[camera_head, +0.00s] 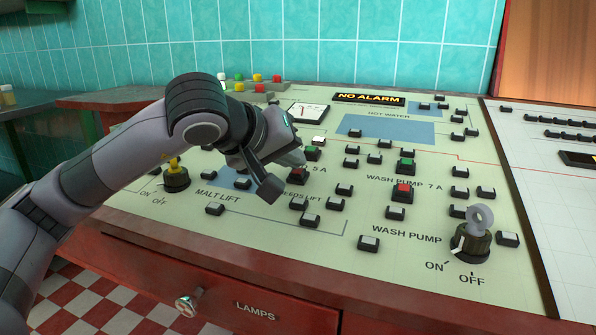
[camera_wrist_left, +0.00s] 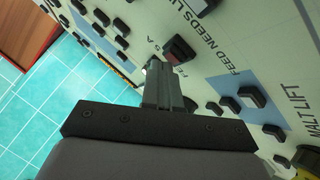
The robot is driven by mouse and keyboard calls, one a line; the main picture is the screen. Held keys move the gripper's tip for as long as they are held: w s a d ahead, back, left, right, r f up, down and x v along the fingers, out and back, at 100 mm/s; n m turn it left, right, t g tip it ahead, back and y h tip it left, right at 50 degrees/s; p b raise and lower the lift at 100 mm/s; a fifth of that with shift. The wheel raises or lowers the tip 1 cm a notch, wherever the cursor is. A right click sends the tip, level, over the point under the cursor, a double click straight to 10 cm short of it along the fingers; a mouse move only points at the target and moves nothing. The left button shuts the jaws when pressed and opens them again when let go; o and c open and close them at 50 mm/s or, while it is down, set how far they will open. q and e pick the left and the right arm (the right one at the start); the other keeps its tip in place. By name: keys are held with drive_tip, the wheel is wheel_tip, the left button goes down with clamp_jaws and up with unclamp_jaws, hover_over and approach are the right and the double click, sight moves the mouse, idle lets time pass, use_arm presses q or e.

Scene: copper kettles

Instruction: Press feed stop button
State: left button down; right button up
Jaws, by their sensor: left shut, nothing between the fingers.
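The red button (camera_head: 298,175) in a black housing sits on the pale control panel (camera_head: 215,262), beside the "5 A" label. A green button (camera_head: 313,153) is just behind it. My left gripper (camera_head: 296,160) is shut and empty, with its fingertips right over the red button in the head view. In the left wrist view the shut fingers (camera_wrist_left: 160,72) point at the red button (camera_wrist_left: 180,48), just short of it or touching it; I cannot tell which. My right gripper is in neither view.
To the right are another green button (camera_head: 406,165) and red button (camera_head: 402,190), and a key switch (camera_head: 474,235). A yellow-topped switch (camera_head: 175,175) is on the left. A "NO ALARM" display (camera_head: 368,99) is at the back. Several small black buttons surround the gripper.

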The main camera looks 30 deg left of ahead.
use_arm(q)
drive_tip(key=shift+f, duration=0.2)
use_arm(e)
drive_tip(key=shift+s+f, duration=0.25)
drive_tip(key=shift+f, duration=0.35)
use_arm(q)
drive_tip(key=shift+s+r+p, duration=0.15)
drive_tip(key=shift+r+p, duration=0.5)
drive_tip(key=shift+r, duration=0.35)
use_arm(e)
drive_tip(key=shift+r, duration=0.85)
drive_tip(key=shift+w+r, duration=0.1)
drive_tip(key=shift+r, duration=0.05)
use_arm(q)
drive_tip(key=shift+s+r+p, duration=0.1)
drive_tip(key=shift+r+p, duration=0.5)
drive_tip(key=shift+r, duration=0.1)
drive_tip(key=r+p, duration=0.1)
drive_tip(key=r, duration=0.1)
drive_tip(key=s+r+p, duration=0.1)
drive_tip(key=r+p, duration=0.1)
drive_tip(key=shift+d+r, duration=0.2)
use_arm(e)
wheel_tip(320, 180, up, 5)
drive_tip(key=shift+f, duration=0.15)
